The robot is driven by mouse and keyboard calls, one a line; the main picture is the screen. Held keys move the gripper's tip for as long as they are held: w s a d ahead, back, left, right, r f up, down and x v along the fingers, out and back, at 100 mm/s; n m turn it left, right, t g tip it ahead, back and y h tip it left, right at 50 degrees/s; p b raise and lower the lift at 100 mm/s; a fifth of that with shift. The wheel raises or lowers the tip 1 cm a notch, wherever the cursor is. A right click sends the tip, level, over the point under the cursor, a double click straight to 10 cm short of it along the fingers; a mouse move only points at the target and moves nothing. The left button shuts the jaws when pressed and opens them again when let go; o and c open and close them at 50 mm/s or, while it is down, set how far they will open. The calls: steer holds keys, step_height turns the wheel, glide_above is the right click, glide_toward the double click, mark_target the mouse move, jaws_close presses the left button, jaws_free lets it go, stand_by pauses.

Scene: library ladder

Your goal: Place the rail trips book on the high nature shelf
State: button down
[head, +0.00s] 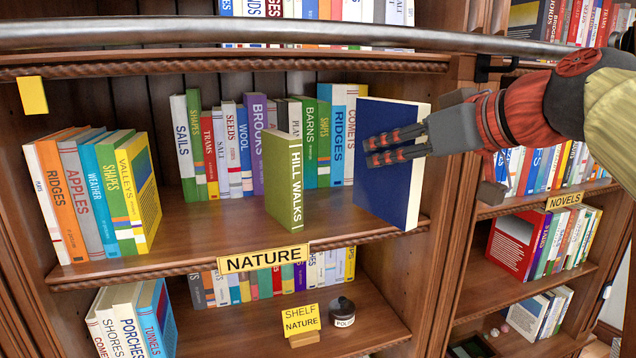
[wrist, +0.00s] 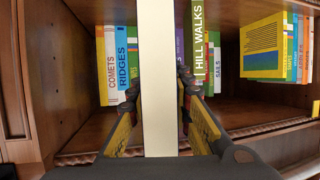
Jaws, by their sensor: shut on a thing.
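My gripper (head: 394,146) is shut on a dark blue book (head: 388,185), which stands upright at the right end of the shelf labelled NATURE. No title shows on the blue cover in the head view. In the wrist view the book (wrist: 158,80) appears as a pale edge between the two fingers of my gripper (wrist: 160,105). The nature shelf (head: 195,240) has its label (head: 263,258) on the front edge. I cannot tell whether the book's lower edge touches the shelf board.
A green HILL WALKS book (head: 285,180) stands just left of the held book. A row of books (head: 230,145) fills the back, and more (head: 85,195) stand at the left. A metal rail (head: 250,33) crosses above. Bare shelf lies left of HILL WALKS.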

steer(key=w+a+p, duration=0.4)
steer(key=w+a, duration=0.6)
steer(key=w, duration=0.5)
step_height(320, 180, down, 7)
steer(key=shift+w, duration=0.2)
steer(key=shift+f, duration=0.2)
steer(key=c, duration=2.1)
jaws_free()
steer(key=shift+f+b, duration=0.15)
steer(key=shift+b, duration=0.15)
steer(key=o, duration=0.4)
steer(key=shift+o, duration=0.4)
steer(key=shift+a, duration=0.1)
steer(key=shift+r, duration=0.2)
